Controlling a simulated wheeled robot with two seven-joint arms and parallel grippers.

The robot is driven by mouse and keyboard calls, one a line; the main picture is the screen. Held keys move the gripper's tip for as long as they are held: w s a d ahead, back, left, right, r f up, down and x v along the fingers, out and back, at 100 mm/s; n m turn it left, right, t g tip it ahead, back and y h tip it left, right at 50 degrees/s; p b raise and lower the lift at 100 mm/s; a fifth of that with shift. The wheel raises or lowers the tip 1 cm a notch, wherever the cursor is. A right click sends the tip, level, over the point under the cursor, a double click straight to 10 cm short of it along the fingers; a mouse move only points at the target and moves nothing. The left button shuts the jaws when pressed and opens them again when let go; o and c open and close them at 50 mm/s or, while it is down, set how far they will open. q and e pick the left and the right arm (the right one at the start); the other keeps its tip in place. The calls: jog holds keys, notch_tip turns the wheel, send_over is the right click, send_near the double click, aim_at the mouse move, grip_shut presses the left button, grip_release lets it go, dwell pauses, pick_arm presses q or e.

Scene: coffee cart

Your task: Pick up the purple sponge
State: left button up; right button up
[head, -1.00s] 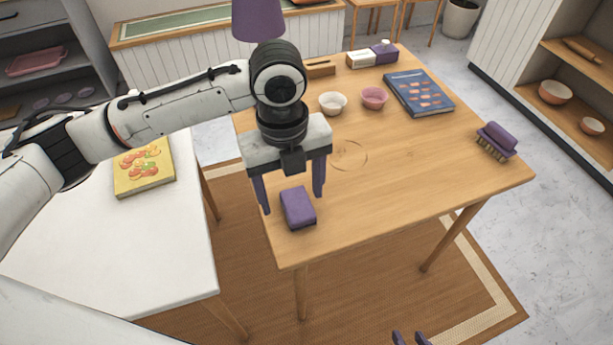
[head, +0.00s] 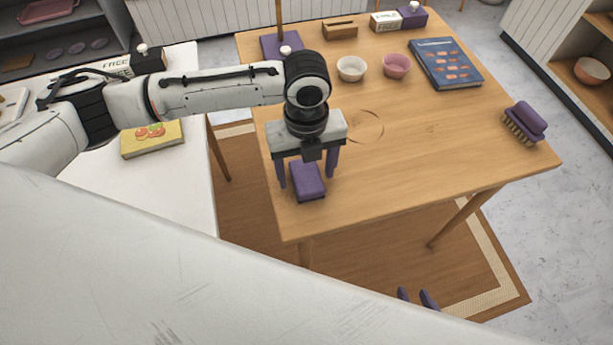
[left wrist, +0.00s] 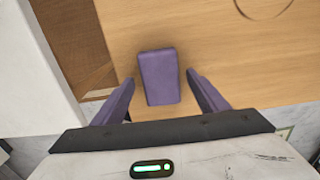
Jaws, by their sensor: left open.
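The purple sponge (head: 307,181), a dark-edged block, lies on the wooden table near its front left corner. My left gripper (head: 306,180) is open above it, pointing down, with one purple finger on each side of the sponge. In the left wrist view the sponge (left wrist: 158,76) sits between the two fingertips (left wrist: 159,78), with a gap on both sides. Whether the fingertips reach down to the table top is hard to tell. My right gripper (head: 416,297) shows only as two purple fingertips, apart and empty, at the bottom of the head view.
On the wooden table (head: 420,150) are a white bowl (head: 351,69), a pink bowl (head: 396,65), a blue book (head: 445,63) and a purple brush (head: 526,122). A white table (head: 185,185) with a yellow book (head: 152,140) stands at left. The table around the sponge is clear.

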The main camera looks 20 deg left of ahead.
aim_at(306, 175)
pick_arm(q)
jog(key=shift+f, duration=0.15)
jog(key=c, duration=1.1)
jog(key=shift+c, duration=0.2)
notch_tip(306, 175, up, 10)
